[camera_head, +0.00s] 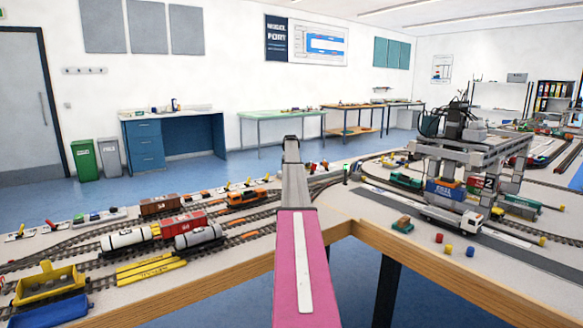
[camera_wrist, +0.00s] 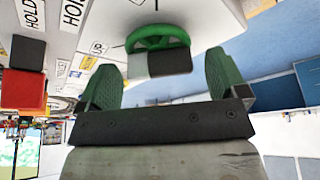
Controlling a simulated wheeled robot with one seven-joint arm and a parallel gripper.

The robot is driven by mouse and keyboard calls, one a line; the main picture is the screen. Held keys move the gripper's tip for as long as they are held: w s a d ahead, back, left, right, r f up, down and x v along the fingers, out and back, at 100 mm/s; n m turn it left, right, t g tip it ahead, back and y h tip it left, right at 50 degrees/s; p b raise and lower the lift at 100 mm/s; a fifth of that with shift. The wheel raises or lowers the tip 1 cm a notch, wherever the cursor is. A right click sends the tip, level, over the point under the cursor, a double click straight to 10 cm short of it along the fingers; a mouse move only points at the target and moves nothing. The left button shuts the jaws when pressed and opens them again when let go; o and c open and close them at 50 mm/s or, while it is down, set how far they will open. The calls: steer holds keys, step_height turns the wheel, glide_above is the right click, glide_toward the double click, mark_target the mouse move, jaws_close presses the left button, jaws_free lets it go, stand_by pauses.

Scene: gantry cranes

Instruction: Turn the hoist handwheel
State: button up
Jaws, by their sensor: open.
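In the wrist view, a green handwheel (camera_wrist: 157,34) sits on a pale surface at the upper middle, its lower part covered by a block (camera_wrist: 162,65), light on the left and dark on the right. My gripper (camera_wrist: 162,62) is open, with one green finger on each side of the block and a gap to each. I cannot tell whether the fingers are level with the wheel in depth. In the head view, a grey gantry crane (camera_head: 470,152) marked 2 stands on the right. My gripper is not clearly visible there, and the handwheel cannot be made out.
In the wrist view, a red block (camera_wrist: 22,88) and HOLD labels are at the left. In the head view, a white truck (camera_head: 452,217) is under the crane. Tank wagons (camera_head: 125,239) and a yellow hopper (camera_head: 48,283) stand at the left. The wooden table edge (camera_head: 440,268) runs in front.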

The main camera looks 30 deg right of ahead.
steer(key=shift+c, duration=0.3)
steer(key=c, duration=0.9)
steer(key=shift+m, duration=0.3)
steer(key=m+g+h, duration=0.1)
steer(key=m, duration=0.3)
steer(key=m+g, duration=0.1)
steer(key=m, duration=0.1)
steer(key=shift+w+a+m, duration=0.1)
steer(key=shift+w+m, duration=0.05)
steer(key=shift+m, duration=0.15)
steer(key=m+g, duration=0.1)
steer(key=m, duration=0.2)
steer(key=m+g, duration=0.1)
steer(key=m, duration=0.1)
steer(key=shift+w+m+g+h, duration=0.1)
steer(key=shift+m+g+h, duration=0.2)
steer(key=shift+m+h, duration=0.1)
